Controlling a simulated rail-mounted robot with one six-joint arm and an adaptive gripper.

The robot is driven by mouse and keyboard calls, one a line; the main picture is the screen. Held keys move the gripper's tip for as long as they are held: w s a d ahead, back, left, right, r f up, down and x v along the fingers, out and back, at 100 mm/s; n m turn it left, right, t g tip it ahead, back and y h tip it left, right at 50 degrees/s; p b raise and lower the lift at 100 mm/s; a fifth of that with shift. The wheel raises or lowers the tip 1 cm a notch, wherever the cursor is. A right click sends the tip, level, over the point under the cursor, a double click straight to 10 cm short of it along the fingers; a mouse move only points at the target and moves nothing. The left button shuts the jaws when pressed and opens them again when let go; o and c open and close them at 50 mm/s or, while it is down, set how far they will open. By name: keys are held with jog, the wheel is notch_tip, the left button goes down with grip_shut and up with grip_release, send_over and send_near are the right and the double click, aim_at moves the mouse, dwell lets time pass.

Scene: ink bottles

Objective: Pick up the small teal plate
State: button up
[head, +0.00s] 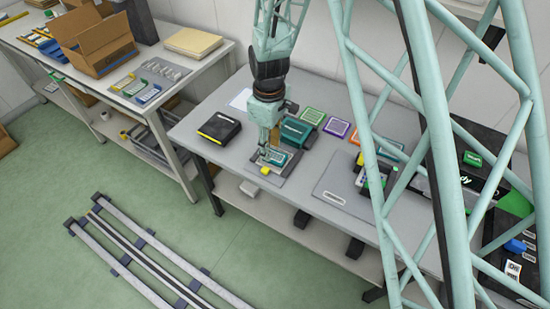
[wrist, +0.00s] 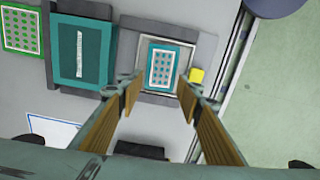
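A small teal plate with a pale panel of teal dots (wrist: 163,67) lies in a grey square holder (wrist: 206,48) with a light inner rim. In the head view the plate (head: 274,157) is partly covered by my gripper (head: 267,148). In the wrist view my gripper (wrist: 161,88) is open, with its two tan-padded fingers apart. The fingertips appear on either side of the plate's near edge, and nothing is between them. I cannot tell how far above the plate they are.
A yellow block (wrist: 196,75) sits at the holder's right edge, close to one fingertip. A larger teal box (wrist: 95,50) stands to the left. A black box with a yellow stripe (head: 219,128) and several coloured plates, including a purple one (head: 337,127), are on the table.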

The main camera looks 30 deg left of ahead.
jog(key=shift+f, duration=1.35)
jog(key=shift+c, duration=0.3)
jog(key=c, duration=0.5)
jog(key=shift+o, duration=0.2)
jog(key=shift+r, duration=0.2)
jog(key=shift+r, duration=1.65)
jog(key=s+d, duration=0.3)
jog(key=s, duration=0.4)
jog(key=s+d+r, duration=0.1)
jog(key=s+d, duration=0.3)
jog(key=s, duration=0.3)
jog(key=shift+s+d+r+p, duration=0.15)
jog(key=shift+d+p, duration=0.1)
jog(key=shift+p, duration=0.1)
